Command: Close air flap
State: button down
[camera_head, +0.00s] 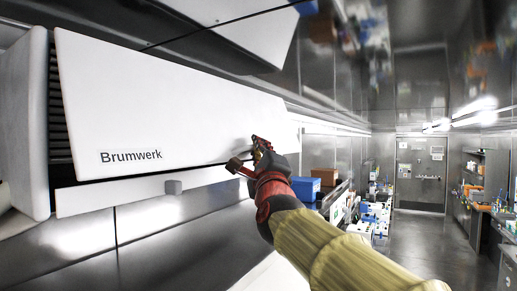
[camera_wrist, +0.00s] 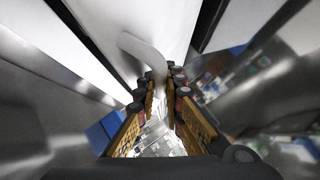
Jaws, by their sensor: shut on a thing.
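A white wall unit marked Brumwerk (camera_head: 170,105) fills the left of the head view. Its large front panel is tilted, and a dark gap runs along its lower edge above a narrow white strip (camera_head: 110,197). Which part is the air flap is not labelled. My gripper (camera_head: 253,156) is at the lower right edge of the front panel. In the wrist view, my gripper (camera_wrist: 161,92) has its fingers on either side of a white curved handle (camera_wrist: 142,47), with the tip between the fingertips. In the head view my gripper hides this handle.
A second white panel (camera_head: 245,25) hangs above. A blue box (camera_head: 306,189) and a crowded bench stand beyond my gripper. The aisle floor (camera_head: 420,240) at right is clear.

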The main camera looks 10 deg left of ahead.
jog(key=shift+f, duration=0.15)
jog(key=shift+a+f+b, duration=0.15)
jog(key=shift+a+b, duration=0.05)
jog(key=shift+b, duration=0.3)
jog(key=w+a+f+m+t+h+b, duration=0.2)
jog(key=a+m+b, duration=0.2)
jog(key=a+b, duration=0.2)
jog(key=shift+w+a+f+t, duration=0.3)
jog(key=shift+a, duration=0.2)
jog(key=c, duration=2.2)
grip_release()
jog(key=shift+a+f, duration=0.1)
jog(key=shift+a, duration=0.1)
jog(key=shift+o, duration=0.2)
jog(key=v, duration=1.2)
